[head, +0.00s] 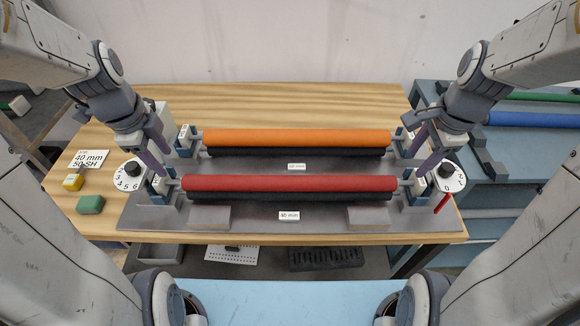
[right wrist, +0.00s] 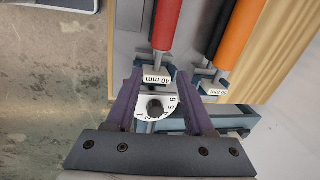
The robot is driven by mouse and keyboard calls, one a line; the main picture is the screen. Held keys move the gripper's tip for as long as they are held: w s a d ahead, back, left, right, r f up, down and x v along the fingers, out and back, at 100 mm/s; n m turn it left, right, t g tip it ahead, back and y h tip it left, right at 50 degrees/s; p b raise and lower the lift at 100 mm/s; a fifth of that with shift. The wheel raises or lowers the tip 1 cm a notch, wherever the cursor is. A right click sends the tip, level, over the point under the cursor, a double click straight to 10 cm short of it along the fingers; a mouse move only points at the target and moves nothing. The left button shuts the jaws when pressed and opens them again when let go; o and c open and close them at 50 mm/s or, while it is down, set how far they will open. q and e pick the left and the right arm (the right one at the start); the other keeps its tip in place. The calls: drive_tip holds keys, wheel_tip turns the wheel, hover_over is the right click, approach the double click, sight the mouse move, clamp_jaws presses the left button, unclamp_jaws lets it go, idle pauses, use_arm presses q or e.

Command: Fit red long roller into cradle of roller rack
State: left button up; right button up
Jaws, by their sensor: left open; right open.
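The red long roller (head: 290,183) lies level across the station on the wood table, in front of the orange roller and just above a black roller (head: 290,197). In the right wrist view its end (right wrist: 166,25) runs to a block labelled 40 mm (right wrist: 157,76). My left gripper (head: 160,158) is open at the red roller's left end. My right gripper (head: 424,155) is open at its right end; in the wrist view its purple fingers stand either side of the labelled block. A blue-grey stand (head: 462,165) at right, bearing green and blue rollers, may be the roller rack; its cradles are unclear.
The orange roller (head: 297,138) lies behind the red one. White number dials (head: 131,175) stand at both ends. Yellow (head: 73,182) and green (head: 90,204) blocks and a 40 mm 50 SH card (head: 90,160) lie at left. The table's back strip is clear.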

sight(174, 181)
use_arm(q)
drive_tip(key=shift+a+f+m, duration=0.2)
drive_tip(key=shift+a+m, duration=0.1)
drive_tip(key=shift+a, duration=0.55)
use_arm(e)
drive_tip(key=shift+d+f+m, duration=0.2)
drive_tip(key=shift+d+m, duration=0.4)
drive_tip(key=shift+d, duration=0.25)
use_arm(q)
drive_tip(key=f, duration=0.3)
drive_tip(key=w+f, duration=0.1)
drive_tip(key=f, duration=0.3)
drive_tip(key=w+f, duration=0.1)
drive_tip(key=f, duration=0.2)
drive_tip(key=shift+f, duration=0.2)
use_arm(e)
drive_tip(key=f, duration=0.3)
drive_tip(key=w+f, duration=0.1)
drive_tip(key=f, duration=0.3)
drive_tip(key=w+f, duration=0.1)
drive_tip(key=f, duration=0.2)
drive_tip(key=shift+f, duration=0.15)
use_arm(q)
clamp_jaws()
use_arm(e)
clamp_jaws()
use_arm(q)
drive_tip(key=shift+w+r, duration=0.1)
use_arm(e)
drive_tip(key=shift+w, duration=0.1)
